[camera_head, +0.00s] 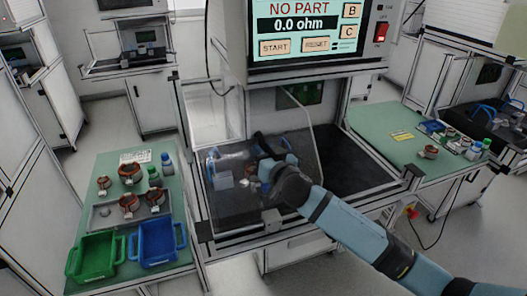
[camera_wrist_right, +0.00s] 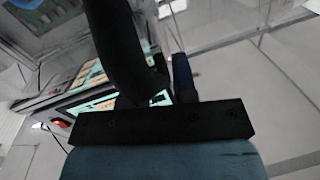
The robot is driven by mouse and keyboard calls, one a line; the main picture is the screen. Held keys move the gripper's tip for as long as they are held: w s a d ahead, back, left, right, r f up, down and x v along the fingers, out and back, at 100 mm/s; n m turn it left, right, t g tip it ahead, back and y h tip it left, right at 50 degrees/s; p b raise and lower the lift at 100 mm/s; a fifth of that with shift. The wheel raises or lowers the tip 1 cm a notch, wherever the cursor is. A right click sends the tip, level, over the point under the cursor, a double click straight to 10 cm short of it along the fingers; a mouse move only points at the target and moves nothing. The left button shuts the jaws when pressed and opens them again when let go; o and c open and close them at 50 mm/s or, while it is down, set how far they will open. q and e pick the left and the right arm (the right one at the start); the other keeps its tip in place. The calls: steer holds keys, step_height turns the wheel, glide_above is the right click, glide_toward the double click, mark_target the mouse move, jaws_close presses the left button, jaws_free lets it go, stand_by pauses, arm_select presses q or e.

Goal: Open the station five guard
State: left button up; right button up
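The station five guard (camera_head: 312,150) is a clear panel at the test station in the middle of the head view. Its edge slants up beside the black work surface, and clear walls surround the fixture area on the left. My right arm reaches in from the right. Its right gripper (camera_head: 268,147) has dark fingers at the upper part of the clear enclosure, overlapping it in the picture. Whether they touch or grip the guard I cannot tell. In the right wrist view a dark finger (camera_wrist_right: 120,50) fills the middle, and the fingertips are unclear. My left gripper is not in view.
A tester screen (camera_head: 305,25) reading "NO PART" and "0.0 ohm" hangs above the station. On the left a green table holds copper stators (camera_head: 130,172), bottles, a green bin (camera_head: 96,258) and a blue bin (camera_head: 160,243). A green bench (camera_head: 390,135) stands right.

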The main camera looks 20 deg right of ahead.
jaws_close()
steer(key=w+d+p, duration=0.1)
steer(key=d+p, duration=0.3)
steer(key=d, duration=3)
steer(key=shift+p, duration=0.3)
jaws_free()
